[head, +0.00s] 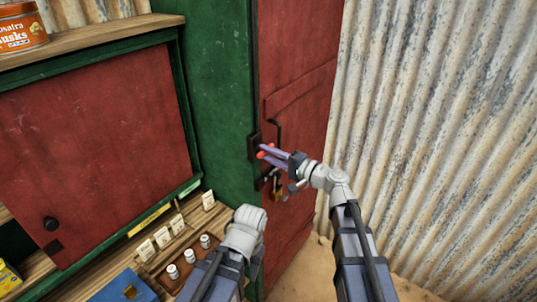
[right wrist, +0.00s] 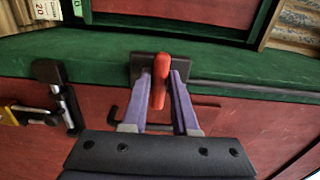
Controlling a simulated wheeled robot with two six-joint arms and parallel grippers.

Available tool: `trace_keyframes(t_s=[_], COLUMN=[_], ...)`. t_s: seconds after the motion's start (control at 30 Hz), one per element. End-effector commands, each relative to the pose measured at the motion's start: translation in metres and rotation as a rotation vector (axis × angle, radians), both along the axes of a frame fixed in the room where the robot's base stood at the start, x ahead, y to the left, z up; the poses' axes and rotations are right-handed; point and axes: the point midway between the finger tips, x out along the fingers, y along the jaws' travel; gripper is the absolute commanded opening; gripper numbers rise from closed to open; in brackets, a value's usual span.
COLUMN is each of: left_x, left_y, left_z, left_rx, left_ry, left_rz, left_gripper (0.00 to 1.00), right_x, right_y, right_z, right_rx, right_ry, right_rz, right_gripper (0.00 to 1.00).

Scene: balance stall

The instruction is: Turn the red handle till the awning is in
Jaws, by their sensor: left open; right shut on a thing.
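The red handle (head: 265,151) sits on a dark mount at the edge of the green post beside the red door. In the right wrist view the red handle (right wrist: 160,82) stands between the two purple fingers. My right gripper (head: 268,155) is shut on it. My left gripper (head: 247,228) is low in the head view, above the wooden counter and away from the handle. It is open; its fingers are mostly hidden behind its wrist. The awning is not in view.
A padlock (head: 277,190) and latch hang on the red door (head: 300,90) just below the handle. A counter with a tray of small white-topped weights (head: 188,256) and price cards lies at the left. Corrugated metal wall (head: 440,130) stands at the right.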

Motion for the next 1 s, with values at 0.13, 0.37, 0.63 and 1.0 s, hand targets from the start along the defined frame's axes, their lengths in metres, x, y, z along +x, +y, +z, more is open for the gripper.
trace_keyframes(t_s=[0.13,0.37,0.63,1.0], left_x=[0.000,0.000,0.000,0.000], left_y=[0.000,0.000,0.000,0.000], left_z=[0.000,0.000,0.000,0.000], left_rx=[0.000,0.000,0.000,0.000], left_ry=[0.000,0.000,0.000,0.000], left_rz=[0.000,0.000,0.000,0.000], left_gripper=[0.50,0.50,0.50,0.50], right_x=[-0.001,-0.001,-0.001,-0.023], right_y=[0.000,0.000,0.000,-0.030], right_z=[-0.001,-0.001,-0.001,-0.001], right_rx=[-0.005,-0.004,-0.002,-0.001], right_ry=[0.000,0.000,0.001,0.001], right_rz=[0.002,0.003,0.001,-0.003], right_gripper=[0.00,0.40,0.53,0.53])
